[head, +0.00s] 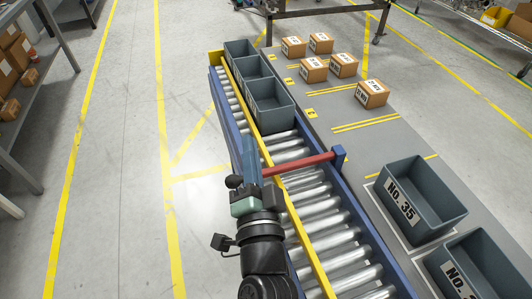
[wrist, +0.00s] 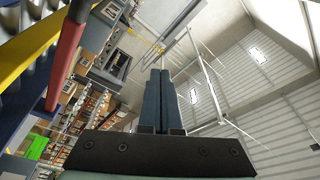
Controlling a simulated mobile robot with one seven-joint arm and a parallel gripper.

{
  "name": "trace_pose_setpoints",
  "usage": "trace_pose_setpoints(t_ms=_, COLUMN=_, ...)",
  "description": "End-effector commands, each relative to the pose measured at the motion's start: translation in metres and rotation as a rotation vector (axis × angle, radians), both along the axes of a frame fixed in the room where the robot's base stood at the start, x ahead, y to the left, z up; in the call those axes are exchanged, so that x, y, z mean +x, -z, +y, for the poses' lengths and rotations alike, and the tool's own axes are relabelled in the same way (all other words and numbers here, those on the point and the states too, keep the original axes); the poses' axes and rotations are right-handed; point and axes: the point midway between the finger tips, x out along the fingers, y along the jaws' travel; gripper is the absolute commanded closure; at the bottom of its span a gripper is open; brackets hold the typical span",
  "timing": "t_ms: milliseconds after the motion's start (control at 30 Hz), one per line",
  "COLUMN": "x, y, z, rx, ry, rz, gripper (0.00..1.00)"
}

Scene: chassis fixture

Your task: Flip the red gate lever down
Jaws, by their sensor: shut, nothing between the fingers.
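The red gate lever (head: 300,164) lies across the roller conveyor in the head view, from a blue post (head: 340,156) on the right rail towards the yellow rail. In the wrist view the red lever (wrist: 66,52) shows at the upper left, to the left of my fingers. My gripper (head: 248,143) is just left of the lever's left end in the head view, over the conveyor's left side. Its fingers (wrist: 160,73) are shut and empty. My gripper hides the lever's left end in part, and I cannot tell whether they touch.
Several grey bins (head: 270,106) stand in a row on the conveyor beyond the lever. The yellow rail (head: 306,243) runs along the rollers. Cardboard boxes (head: 372,94) and a bin marked No. 35 (head: 436,190) are on the right. The floor at left is clear.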

Motion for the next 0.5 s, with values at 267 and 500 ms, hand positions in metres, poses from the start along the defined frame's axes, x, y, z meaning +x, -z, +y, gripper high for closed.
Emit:
trace_pose_setpoints(t_ms=267, x=-0.006, y=0.051, z=0.016, rx=-0.177, ry=-0.002, rz=-0.074, gripper=1.00)
trace_pose_setpoints(t_ms=500, x=-0.008, y=0.074, z=0.020, rx=-0.273, ry=0.001, rz=-0.113, gripper=1.00)
